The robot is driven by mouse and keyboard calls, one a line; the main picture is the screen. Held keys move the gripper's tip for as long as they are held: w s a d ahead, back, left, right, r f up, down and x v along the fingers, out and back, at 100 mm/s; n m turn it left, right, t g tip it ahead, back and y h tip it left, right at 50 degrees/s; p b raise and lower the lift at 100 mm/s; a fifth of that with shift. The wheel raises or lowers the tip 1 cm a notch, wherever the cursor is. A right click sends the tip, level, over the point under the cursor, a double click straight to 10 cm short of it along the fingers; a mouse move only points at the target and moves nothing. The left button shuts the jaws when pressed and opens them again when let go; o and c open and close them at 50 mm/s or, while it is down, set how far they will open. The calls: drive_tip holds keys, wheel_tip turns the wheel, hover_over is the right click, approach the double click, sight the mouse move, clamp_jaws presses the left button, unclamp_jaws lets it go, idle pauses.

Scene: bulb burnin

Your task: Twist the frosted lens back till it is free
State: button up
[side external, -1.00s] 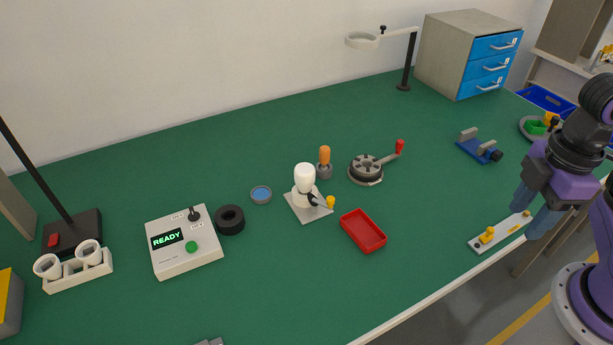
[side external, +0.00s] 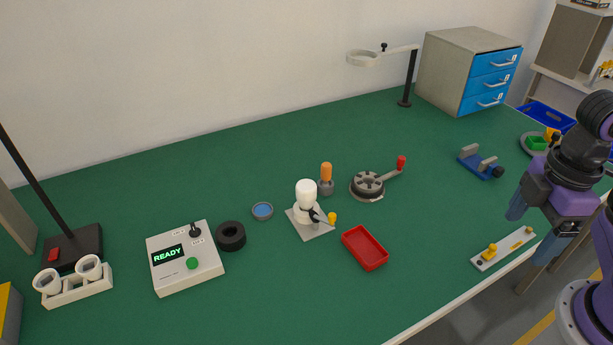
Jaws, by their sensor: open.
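The frosted white lens (side external: 306,191) stands upright on a white holder on a pale square base plate (side external: 319,233), near the middle of the green bench. A dark lever with a yellow knob (side external: 332,218) sticks out at the holder's right. My gripper (side external: 533,228) is at the right edge of the view, well away from the lens, above the bench's front edge. Its two blue-grey fingers are apart with nothing visible between them. Whether the lens is seated tightly or loosely cannot be seen.
A red tray (side external: 365,248) lies right of the base plate. An orange-handled tool (side external: 326,178) stands close behind the lens. A round fixture with a red-knobbed crank (side external: 367,187) is behind right. A control box reading READY (side external: 184,258) and a black ring (side external: 231,236) are left.

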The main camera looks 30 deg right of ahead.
drive_tip(key=w+a+r+n, duration=0.1)
drive_tip(key=w+a+r, duration=0.2)
drive_tip(key=w+a, duration=0.6)
drive_tip(key=n, duration=0.3)
hover_over(306, 184)
drive_tip(key=f, duration=0.2)
wheel_tip(306, 184, down, 17)
drive_tip(key=shift+s+f, duration=0.1)
drive_tip(key=shift+c, duration=0.3)
drive_tip(key=c, duration=1)
